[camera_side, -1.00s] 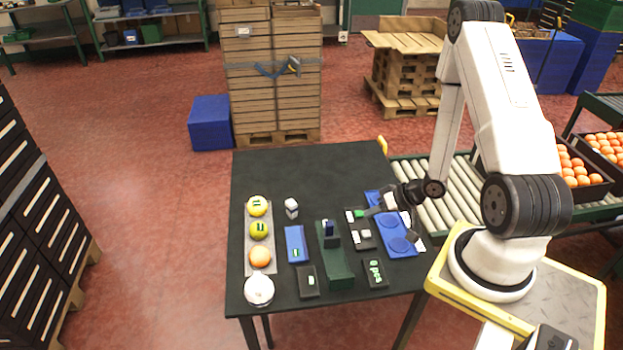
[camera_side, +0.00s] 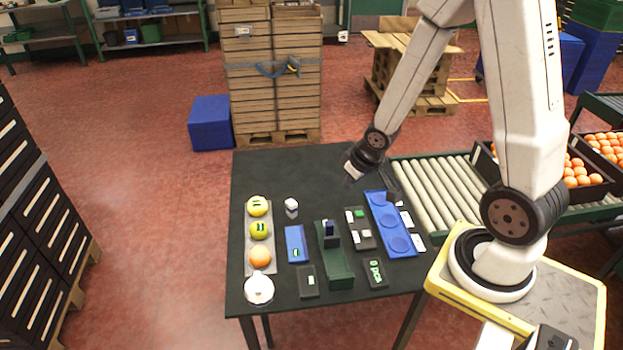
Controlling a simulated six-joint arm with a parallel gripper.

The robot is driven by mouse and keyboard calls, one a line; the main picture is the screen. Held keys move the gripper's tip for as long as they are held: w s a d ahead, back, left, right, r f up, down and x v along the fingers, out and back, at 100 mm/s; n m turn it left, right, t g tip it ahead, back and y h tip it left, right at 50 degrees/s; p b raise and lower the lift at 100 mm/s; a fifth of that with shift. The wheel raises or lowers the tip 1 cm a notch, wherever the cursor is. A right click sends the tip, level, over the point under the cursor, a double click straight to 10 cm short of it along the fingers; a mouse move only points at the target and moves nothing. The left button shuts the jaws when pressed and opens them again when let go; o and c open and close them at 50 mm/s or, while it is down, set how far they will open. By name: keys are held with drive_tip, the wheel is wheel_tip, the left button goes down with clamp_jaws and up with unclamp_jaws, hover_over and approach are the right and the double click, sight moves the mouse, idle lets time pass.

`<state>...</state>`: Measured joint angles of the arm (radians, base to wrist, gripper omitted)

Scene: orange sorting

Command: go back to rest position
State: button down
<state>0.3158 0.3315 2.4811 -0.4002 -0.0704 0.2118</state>
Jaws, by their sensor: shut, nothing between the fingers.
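My gripper (camera_side: 371,187) is shut and empty. It hangs above the back right part of the black table (camera_side: 290,165), near the back end of the blue tray with round recesses (camera_side: 392,225). Its fingertips are small and partly dark against the table in this view. It appears apart from the objects on the table.
Three round fruits (camera_side: 259,230) sit in a row on a grey strip at the left. A white round item (camera_side: 259,290), a blue block (camera_side: 296,244), a green stand (camera_side: 335,270) and dark small boxes lie nearby. A roller conveyor (camera_side: 440,190) adjoins the table's right side.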

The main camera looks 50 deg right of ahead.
drive_tip(key=s+a+r+g, duration=0.1)
drive_tip(key=s+a+r, duration=0.1)
drive_tip(key=a, duration=0.3)
drive_tip(key=s+a+r+n+y, duration=0.1)
drive_tip(key=s+a+r, duration=0.1)
drive_tip(key=a+r, duration=0.2)
drive_tip(key=shift+a+r+g, duration=0.15)
drive_tip(key=shift+a+g, duration=0.25)
drive_tip(key=shift+a, duration=0.15)
